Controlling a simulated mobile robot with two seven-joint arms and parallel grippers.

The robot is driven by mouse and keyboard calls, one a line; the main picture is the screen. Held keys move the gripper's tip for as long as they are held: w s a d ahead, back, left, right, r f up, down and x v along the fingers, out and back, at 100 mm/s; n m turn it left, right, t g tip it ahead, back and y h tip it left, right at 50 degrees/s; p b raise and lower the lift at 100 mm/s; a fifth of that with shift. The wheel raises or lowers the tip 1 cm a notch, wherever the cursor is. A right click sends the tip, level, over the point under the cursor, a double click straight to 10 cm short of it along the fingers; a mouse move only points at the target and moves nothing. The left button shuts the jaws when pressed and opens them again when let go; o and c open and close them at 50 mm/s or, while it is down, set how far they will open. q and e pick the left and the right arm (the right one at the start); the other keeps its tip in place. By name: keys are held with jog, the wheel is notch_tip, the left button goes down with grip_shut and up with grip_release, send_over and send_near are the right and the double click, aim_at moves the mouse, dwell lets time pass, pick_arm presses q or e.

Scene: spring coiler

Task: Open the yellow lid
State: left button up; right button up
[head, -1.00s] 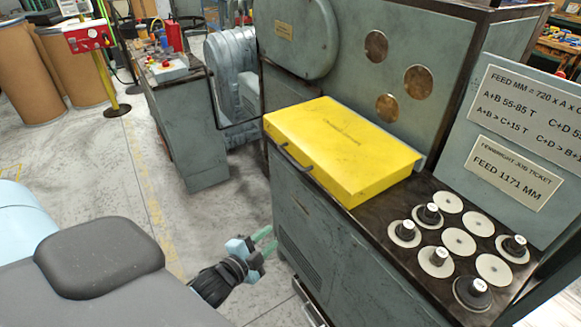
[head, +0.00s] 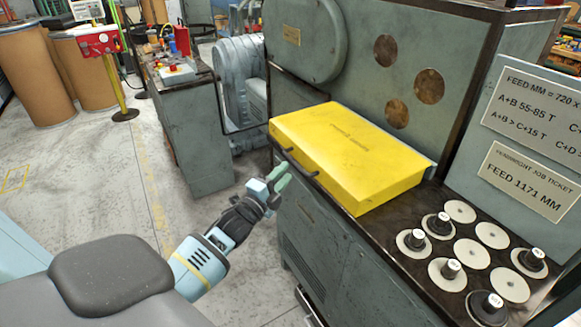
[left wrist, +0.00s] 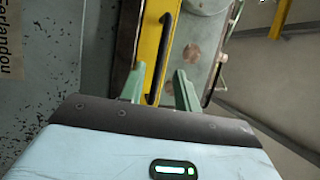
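The yellow lid (head: 350,155) lies shut on top of the grey-green machine. Its dark bar handle (head: 300,163) runs along the front-left edge. My left gripper (head: 281,178) is just left of the handle, apart from it in the head view, with its green fingers pointing toward the lid. In the left wrist view the left gripper (left wrist: 160,88) has its two fingers spread and empty. There the black handle (left wrist: 162,58) lies ahead, in line with the gap between the fingers, beside the yellow lid edge (left wrist: 148,45). My right gripper is not in view.
Several gauge discs with black-knobbed pegs (head: 463,252) stand on the machine top (head: 400,213) right of the lid. A sloped sign panel (head: 540,130) rises behind them. A grey cabinet (head: 190,130) stands to the left. The floor (head: 90,190) between is clear.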

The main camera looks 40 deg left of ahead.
pick_arm(q)
jog(key=shift+w+r, duration=0.15)
jog(key=shift+w, duration=0.85)
jog(key=shift+w+r, duration=0.15)
jog(key=shift+w, duration=0.8)
grip_shut()
